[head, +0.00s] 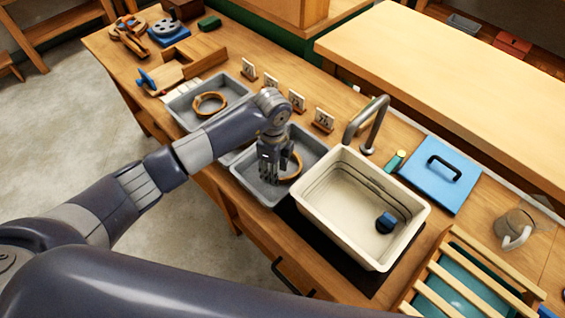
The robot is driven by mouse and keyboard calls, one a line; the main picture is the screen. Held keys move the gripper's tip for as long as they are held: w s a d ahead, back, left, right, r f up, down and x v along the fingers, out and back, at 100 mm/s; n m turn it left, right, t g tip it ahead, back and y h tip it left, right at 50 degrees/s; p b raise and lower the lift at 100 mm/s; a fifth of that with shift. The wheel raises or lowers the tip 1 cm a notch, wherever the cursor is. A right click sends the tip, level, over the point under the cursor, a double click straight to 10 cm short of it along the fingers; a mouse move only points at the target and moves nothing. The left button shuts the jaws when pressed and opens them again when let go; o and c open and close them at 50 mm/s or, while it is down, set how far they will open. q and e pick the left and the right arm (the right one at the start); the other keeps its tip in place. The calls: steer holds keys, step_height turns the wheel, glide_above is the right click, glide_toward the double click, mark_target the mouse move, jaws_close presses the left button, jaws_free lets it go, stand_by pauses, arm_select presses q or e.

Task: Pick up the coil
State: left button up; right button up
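A brown coil (296,170) lies in a grey tray (322,148) left of the sink basin, partly hidden by my gripper. My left gripper (275,176) points down into this tray, at the coil's left side. Its fingers overlap the coil in the picture; I cannot tell whether they are open or shut, or touch it. A second brown coil (209,103) lies in another grey tray (178,112) further left, clear of my gripper. My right gripper is not in view.
A cream basin (418,222) with a dark blue object (386,223) stands right of the gripper. A tap (368,125) rises behind it. Several small label cards (297,101) stand behind the trays. A blue board (440,174) and wooden rack (470,270) are further right.

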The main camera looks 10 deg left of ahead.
arm_select(q)
steer(key=shift+f, duration=1.15)
jaws_close()
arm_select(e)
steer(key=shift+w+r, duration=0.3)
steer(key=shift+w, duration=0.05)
